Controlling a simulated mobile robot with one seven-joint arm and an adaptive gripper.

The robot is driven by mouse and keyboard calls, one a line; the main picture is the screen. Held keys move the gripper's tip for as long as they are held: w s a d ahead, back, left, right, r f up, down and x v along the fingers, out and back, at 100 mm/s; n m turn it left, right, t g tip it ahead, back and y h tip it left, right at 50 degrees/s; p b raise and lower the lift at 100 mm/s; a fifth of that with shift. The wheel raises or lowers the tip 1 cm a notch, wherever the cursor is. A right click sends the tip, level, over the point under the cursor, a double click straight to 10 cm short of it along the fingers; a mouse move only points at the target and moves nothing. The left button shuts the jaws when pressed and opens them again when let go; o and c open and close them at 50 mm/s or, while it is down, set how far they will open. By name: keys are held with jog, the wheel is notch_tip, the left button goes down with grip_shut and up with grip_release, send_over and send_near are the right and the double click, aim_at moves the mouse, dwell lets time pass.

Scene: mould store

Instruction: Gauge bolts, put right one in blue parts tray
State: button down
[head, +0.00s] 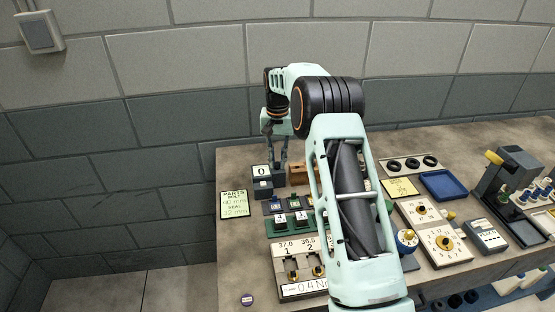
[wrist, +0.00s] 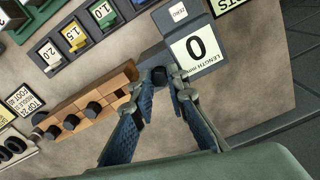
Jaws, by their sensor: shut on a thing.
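My gripper (head: 277,163) is over the length gauge (head: 262,188) at the back left of the bench. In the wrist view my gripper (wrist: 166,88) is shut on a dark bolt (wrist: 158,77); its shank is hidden. The bolt is at the gauge's grey block, beside the display (wrist: 195,47), which reads 0. I cannot tell whether it touches the gauge. The wooden bolt rack (wrist: 70,105) holds several black-headed bolts and has an empty hole near the gauge. The blue parts tray (head: 443,185) is empty, at the right of my arm.
A card (head: 234,203) lists a 40 mm bolt and a 32 mm seal. A rack of black rings (head: 412,163) stands behind the tray. Numbered blocks (head: 281,218), dial boxes (head: 442,244) and a dark stand (head: 510,185) crowd the bench. My arm hides its middle.

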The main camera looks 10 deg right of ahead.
jog(key=shift+f, duration=0.3)
jog(key=c, duration=1.4)
grip_release()
jog(key=shift+r, duration=0.15)
jog(key=shift+r+p, duration=2.6)
jog(key=shift+r, duration=1.05)
